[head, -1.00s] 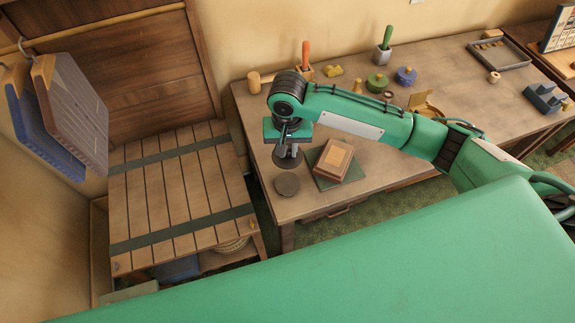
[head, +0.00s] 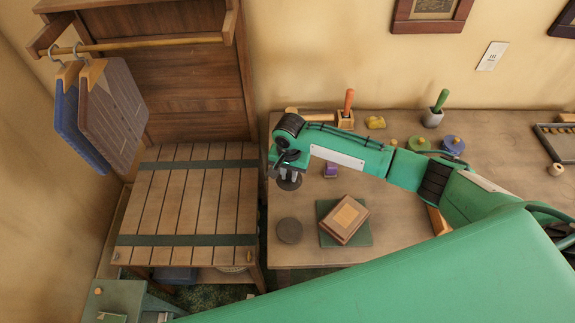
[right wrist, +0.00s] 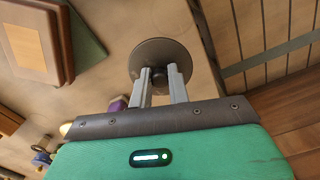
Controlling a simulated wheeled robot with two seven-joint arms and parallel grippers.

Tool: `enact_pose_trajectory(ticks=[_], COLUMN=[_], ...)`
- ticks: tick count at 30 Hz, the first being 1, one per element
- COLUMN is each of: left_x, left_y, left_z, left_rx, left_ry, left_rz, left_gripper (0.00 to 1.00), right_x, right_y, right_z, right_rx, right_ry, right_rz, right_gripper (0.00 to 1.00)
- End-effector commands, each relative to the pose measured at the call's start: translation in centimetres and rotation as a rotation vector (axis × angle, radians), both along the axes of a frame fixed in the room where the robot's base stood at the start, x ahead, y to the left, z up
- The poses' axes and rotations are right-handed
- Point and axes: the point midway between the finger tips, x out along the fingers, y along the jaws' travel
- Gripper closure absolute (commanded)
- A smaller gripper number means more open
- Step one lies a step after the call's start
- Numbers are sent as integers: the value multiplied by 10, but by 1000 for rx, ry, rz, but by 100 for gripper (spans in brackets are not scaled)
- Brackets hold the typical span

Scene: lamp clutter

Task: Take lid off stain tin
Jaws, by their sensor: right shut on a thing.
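My right gripper (head: 289,176) is shut on the knob of a dark round lid (head: 290,184). The lid hangs in the air near the table's left edge, with nothing visibly touching its underside. In the right wrist view the lid (right wrist: 160,54) sits between the fingertips, its knob between the two grey fingers. A small purple item (head: 331,170) stands on the table right of the gripper; whether it is the stain tin is unclear. It is partly hidden in the right wrist view (right wrist: 118,104). My left gripper is not in view.
A slatted bench (head: 190,203) is left.

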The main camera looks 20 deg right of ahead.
Motion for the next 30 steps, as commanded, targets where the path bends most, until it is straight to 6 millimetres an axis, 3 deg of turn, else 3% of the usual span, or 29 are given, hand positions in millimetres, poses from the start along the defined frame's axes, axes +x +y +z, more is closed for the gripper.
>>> enact_pose_trajectory(ticks=[12,20,25,30], left_x=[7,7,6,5], left_y=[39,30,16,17], left_z=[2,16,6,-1], left_rx=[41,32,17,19], left_ry=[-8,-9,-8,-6], left_rz=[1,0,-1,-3], left_gripper=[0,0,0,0], right_x=[2,1,2,1], right_y=[-3,-3,-3,-2], right_z=[-10,-6,-27,-44], right_rx=[-4,-5,-4,-4], right_ry=[-3,-2,-2,-2], right_rz=[-14,-15,-15,-14], right_gripper=[100,100,100,100])
